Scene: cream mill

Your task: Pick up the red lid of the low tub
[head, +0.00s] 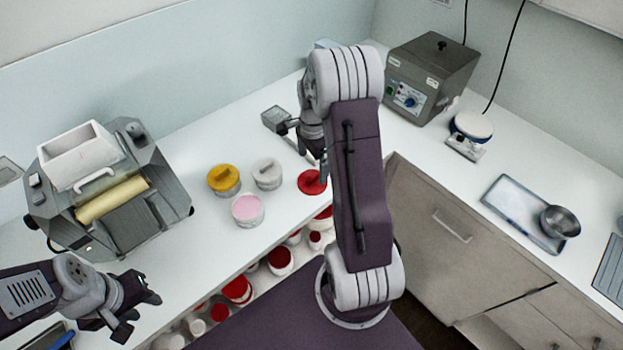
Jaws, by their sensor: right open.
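The red lid (309,187) lies on the white counter near its front edge, with a raised grip on top; my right arm hides part of its right side. My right gripper (304,148) is open, just behind and above the lid, partly hidden by my own arm. I cannot tell whether a finger touches the lid. An open tub with pink contents (247,210) stands to the left of the lid, without a cover. My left gripper (141,314) is open and empty at the lower left, in front of the counter machine.
A roller mill (115,205) stands left. A small grey block (274,118) lies behind the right gripper. Red-lidded jars (280,261) fill the shelf below. A control box (430,80) stands at the back.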

